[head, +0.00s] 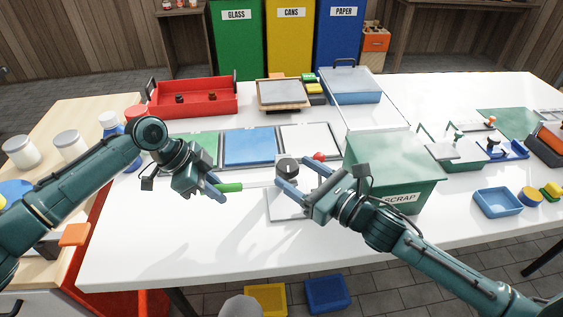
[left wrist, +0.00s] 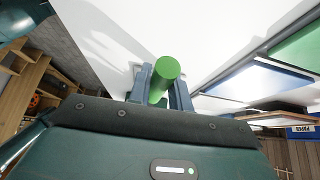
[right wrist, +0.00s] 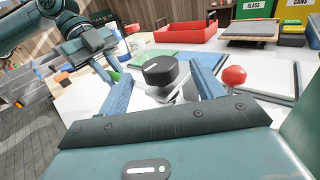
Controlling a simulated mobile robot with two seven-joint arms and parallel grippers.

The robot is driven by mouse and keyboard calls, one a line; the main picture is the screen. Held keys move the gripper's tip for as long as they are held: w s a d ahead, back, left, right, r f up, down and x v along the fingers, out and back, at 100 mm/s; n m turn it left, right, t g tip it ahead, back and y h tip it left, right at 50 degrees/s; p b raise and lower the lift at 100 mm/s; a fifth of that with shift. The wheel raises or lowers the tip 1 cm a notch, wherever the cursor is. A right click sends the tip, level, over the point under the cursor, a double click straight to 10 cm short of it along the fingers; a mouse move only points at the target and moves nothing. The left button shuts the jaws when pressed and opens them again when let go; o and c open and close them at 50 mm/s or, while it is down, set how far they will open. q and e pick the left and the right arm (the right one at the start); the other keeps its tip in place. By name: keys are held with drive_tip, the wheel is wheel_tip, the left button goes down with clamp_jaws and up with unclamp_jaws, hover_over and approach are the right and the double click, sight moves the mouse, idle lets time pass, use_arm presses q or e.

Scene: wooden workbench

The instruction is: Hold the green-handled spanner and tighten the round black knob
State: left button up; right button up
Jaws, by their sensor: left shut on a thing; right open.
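The green-handled spanner (head: 228,187) lies level above the white table, its pale shaft pointing right toward the round black knob (head: 287,168). My left gripper (head: 212,190) is shut on its green handle. The handle's round end (left wrist: 166,69) shows between the fingers in the left wrist view. The knob stands on a light metal plate (head: 286,211). My right gripper (head: 296,173) is open, its fingertips close to the knob. The spanner's jaw is hard to make out.
A red ball-shaped knob (head: 319,156) is just behind my right gripper. The green SCRAP bin (head: 392,165) stands close on the right. Green, blue and white panels (head: 249,147) lie behind. The table's front left is clear.

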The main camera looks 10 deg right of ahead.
sight(285, 160)
drive_tip(key=x, duration=0.5)
drive_tip(key=shift+w+a, duration=0.1)
drive_tip(key=shift+c, duration=0.6)
drive_tip(key=c, duration=0.9)
drive_tip(key=shift+a+m+t+h, duration=0.1)
drive_tip(key=shift+m+t+h, duration=0.2)
drive_tip(key=shift+m+h, duration=0.1)
drive_tip(key=m+t+h, duration=0.1)
drive_tip(key=h, duration=0.1)
drive_tip(key=shift+m+t+h, duration=0.3)
drive_tip(key=shift+m+h, duration=0.1)
drive_tip(key=shift+w+d+m+t+h, duration=0.15)
drive_tip(key=shift+m+t+h, duration=0.1)
drive_tip(key=shift+m+h, duration=0.45)
drive_tip(key=shift+d+m+t+h, duration=0.15)
drive_tip(key=shift+m+t+h, duration=0.25)
drive_tip(key=shift+h, duration=0.55)
drive_tip(key=shift+w+d+m+t+h, duration=0.1)
drive_tip(key=shift+d+m+t+h, duration=0.1)
drive_tip(key=shift+m+h, duration=0.55)
